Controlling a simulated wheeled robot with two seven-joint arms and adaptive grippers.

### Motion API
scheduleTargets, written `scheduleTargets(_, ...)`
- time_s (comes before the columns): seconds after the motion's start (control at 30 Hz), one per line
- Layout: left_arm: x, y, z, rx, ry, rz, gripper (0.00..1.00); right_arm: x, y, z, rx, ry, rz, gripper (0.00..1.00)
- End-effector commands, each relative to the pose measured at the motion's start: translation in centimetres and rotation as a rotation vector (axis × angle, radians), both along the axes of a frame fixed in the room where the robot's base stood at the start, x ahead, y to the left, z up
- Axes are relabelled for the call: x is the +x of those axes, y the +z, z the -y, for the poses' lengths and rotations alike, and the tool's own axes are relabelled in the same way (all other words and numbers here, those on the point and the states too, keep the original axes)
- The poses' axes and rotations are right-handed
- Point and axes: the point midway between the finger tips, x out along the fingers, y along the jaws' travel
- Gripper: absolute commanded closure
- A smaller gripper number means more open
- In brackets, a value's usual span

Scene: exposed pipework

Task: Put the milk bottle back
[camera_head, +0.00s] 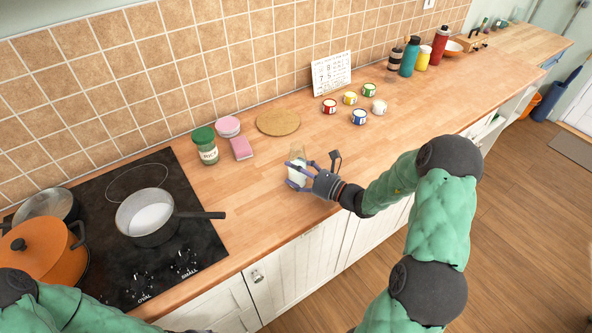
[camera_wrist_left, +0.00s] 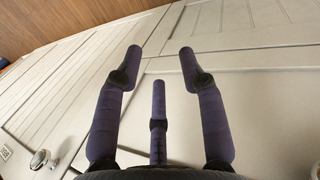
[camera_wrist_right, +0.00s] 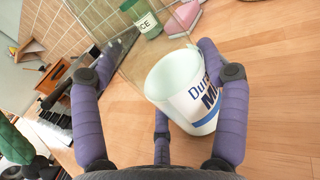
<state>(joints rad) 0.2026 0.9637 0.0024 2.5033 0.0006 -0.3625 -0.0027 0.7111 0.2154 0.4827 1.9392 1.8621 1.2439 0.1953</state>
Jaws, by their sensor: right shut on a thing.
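The milk bottle (camera_head: 297,174) is clear glass with white milk in its lower part. It is over the wooden counter, roughly upright; I cannot tell whether its base touches the wood. My right gripper (camera_head: 308,169) is shut on it from the right, with fingers across its side. In the right wrist view the bottle (camera_wrist_right: 196,100) sits between the fingers, nearer the right one, and shows a white label with blue lettering. My left gripper (camera_wrist_left: 158,55) is open and empty in front of pale cabinet fronts; in the head view only part of my left arm shows.
A green-lidded jar (camera_head: 205,148), a pink tub (camera_head: 228,126) and a pink sponge (camera_head: 242,149) stand left of the bottle. A round cork mat (camera_head: 278,122) lies behind it. Several small cans (camera_head: 360,117) stand to the right. The hob (camera_head: 150,250) holds pots.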

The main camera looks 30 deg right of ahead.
Motion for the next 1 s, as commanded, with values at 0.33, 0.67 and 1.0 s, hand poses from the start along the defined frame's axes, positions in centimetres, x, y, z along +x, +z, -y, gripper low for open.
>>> scheduleTargets(0.33, 0.0, 0.0, 0.0, 0.0, 0.0, 0.0, 0.6, 0.0, -0.1, 0.0, 0.0, 0.0, 0.0, 0.02)
scheduleTargets(0.67, 0.0, 0.4, 0.0, 0.0, 0.0, 0.0, 0.6, -1.1, 0.3, 0.7, -0.001, -0.004, -0.002, 0.02)
scheduleTargets(1.0, 0.0, 1.6, 0.0, 0.0, 0.0, 0.0, 0.6, -6.9, 0.3, 3.7, -0.001, -0.005, -0.002, 0.02)
